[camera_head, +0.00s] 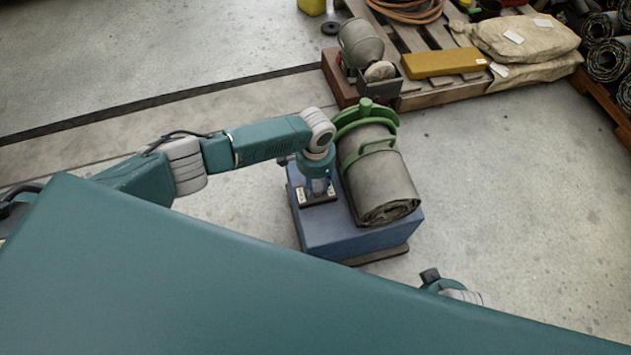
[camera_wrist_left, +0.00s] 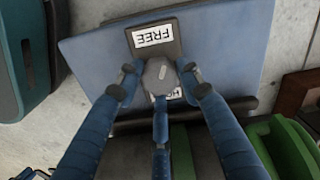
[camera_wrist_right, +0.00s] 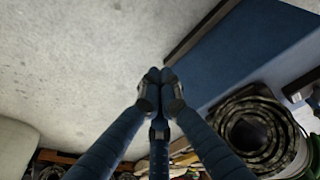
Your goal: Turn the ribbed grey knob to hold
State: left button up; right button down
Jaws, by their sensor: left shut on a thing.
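The grey knob (camera_wrist_left: 158,72) sits on a dark plate between a FREE label (camera_wrist_left: 154,36) and a partly hidden label showing "HO" (camera_wrist_left: 174,94). It carries a small pale mark; I cannot tell which label it points to. My left gripper (camera_wrist_left: 160,82) has its fingers around the knob, shut on it. In the head view my left gripper (camera_head: 319,187) reaches down over the plate on the blue box (camera_head: 335,235), hiding the knob. My right gripper (camera_wrist_right: 160,78) is shut and empty, with its fingertips together, low and in front of the box in the head view (camera_head: 431,277).
A grey sheet roll (camera_head: 380,185) lies on the blue box under green clamp bands (camera_head: 366,125), just right of my left gripper. Behind stand a pallet with a yellow block (camera_head: 443,62), sacks (camera_head: 525,40) and dark rolls (camera_head: 606,60). The floor on the right is clear.

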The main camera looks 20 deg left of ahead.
pick_arm(q)
jog(key=m, duration=0.2)
jog(key=shift+m, duration=0.4)
jog(key=m, duration=0.2)
jog(key=shift+m+p, duration=0.4)
jog(key=m, duration=0.4)
pick_arm(e)
notch_tip(320, 180, down, 4)
jog(key=s, duration=0.1)
pick_arm(q)
jog(key=m, duration=0.4)
jog(key=shift+m, duration=0.9)
jog(key=m, duration=0.3)
jog(key=shift+m+b, duration=0.3)
jog(key=shift+m, duration=0.1)
jog(key=m, duration=0.2)
jog(key=shift+m, duration=0.3)
jog(key=shift+m+b, duration=0.4)
jog(key=shift+m, duration=0.5)
jog(key=m, duration=0.3)
jog(key=shift+m+b, duration=0.3)
jog(key=shift+b, duration=0.1)
jog(key=shift+m+b, duration=0.4)
jog(key=shift+m, duration=1.5)
pick_arm(e)
notch_tip(320, 180, up, 11)
jog(key=shift+w, duration=0.35)
jog(key=shift+d+r, duration=0.1)
jog(key=shift+r, duration=0.05)
